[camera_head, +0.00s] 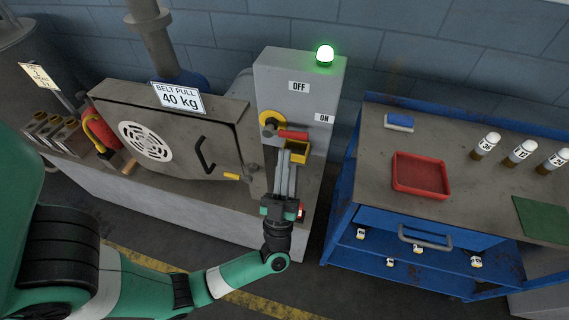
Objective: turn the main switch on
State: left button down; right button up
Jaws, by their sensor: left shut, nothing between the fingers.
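The main switch has a round yellow disc (270,119) on the front of a grey cabinet (297,68). Its red handle (294,135) points to the right, below the ON label (324,118); the OFF label (298,86) is above. A green lamp (324,55) on top of the cabinet is lit. My left gripper (284,152) comes up from below, its long fingers shut with nothing between them. Its tips are just below the red handle; I cannot tell whether they touch it. The fingers hide part of the cabinet front. My right gripper is not in view.
A small yellow box (298,152) is on the cabinet beside the fingertips. A grey machine with a hatch (165,135) and a "BELT PULL 40 kg" sign (180,98) stands left. A blue cart (365,190) with a red tray (420,175) and labelled bottles (520,152) stands right.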

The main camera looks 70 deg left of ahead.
aim_at(288, 134)
pick_arm(q)
jog(key=w+a, duration=0.1)
jog(key=w+a+r+b, duration=0.1)
jog(key=a, duration=0.1)
jog(key=a+r+b, duration=0.1)
jog(key=shift+w+a, duration=0.2)
jog(key=shift+w, duration=0.2)
jog(key=shift+f+b, duration=0.3)
jog(key=shift+w, duration=0.1)
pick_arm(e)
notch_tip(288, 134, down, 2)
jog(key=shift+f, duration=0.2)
